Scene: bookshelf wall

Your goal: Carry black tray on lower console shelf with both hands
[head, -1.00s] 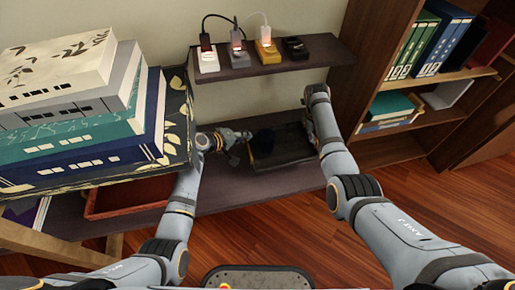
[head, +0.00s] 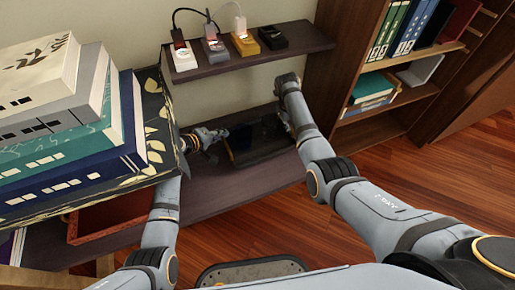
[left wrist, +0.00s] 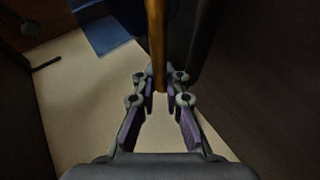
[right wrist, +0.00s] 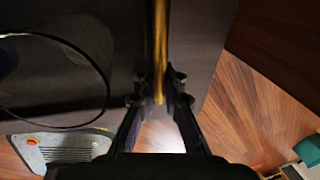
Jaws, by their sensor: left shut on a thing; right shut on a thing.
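The black tray (head: 260,141) is on or just above the lower console shelf (head: 215,190) in the head view; whether it touches the shelf I cannot tell. My left gripper (head: 222,134) is at the tray's left end. In the left wrist view its fingers (left wrist: 160,90) are closed on a golden-brown tray edge (left wrist: 156,45). My right gripper (head: 284,122) is at the tray's right end, partly hidden by my arm. In the right wrist view its fingers (right wrist: 159,88) are closed on a similar golden edge (right wrist: 160,40).
The upper shelf (head: 250,58) above the tray holds several small devices with cables. A stack of large books (head: 75,135) stands close on the left, above a reddish-brown tray (head: 110,220). A bookcase (head: 325,70) stands on the right. Wooden floor is open in front.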

